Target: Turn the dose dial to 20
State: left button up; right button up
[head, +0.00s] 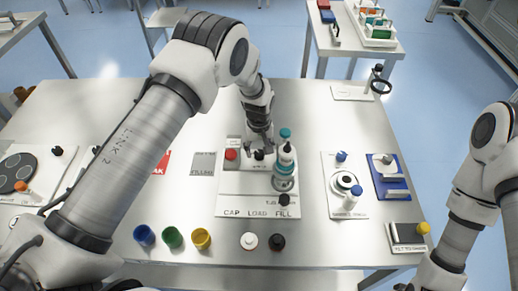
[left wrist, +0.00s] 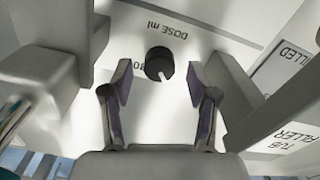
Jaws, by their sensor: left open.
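The dose dial is a round black knob (left wrist: 159,64) on a pale panel in the left wrist view, beside upside-down "DOSE ml" lettering. A light mark shows on its lower edge. My right gripper is out of view.
A teal-capped bottle (head: 285,160) stands on the station close right of my left gripper. A red button (head: 231,154) is to its left. Blue, green and yellow cups (head: 201,238) stand in front. A blue tray (head: 376,185) lies at right.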

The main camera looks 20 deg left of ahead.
pick_arm(q)
jog(key=shift+w+f, duration=0.15)
jog(key=shift+f, duration=0.6)
jog(key=shift+r, duration=0.1)
grip_shut()
jog(key=m+b, duration=0.1)
jog(key=m, duration=0.2)
jog(key=shift+m+b, duration=0.45)
jog(key=shift+m, duration=1.95)
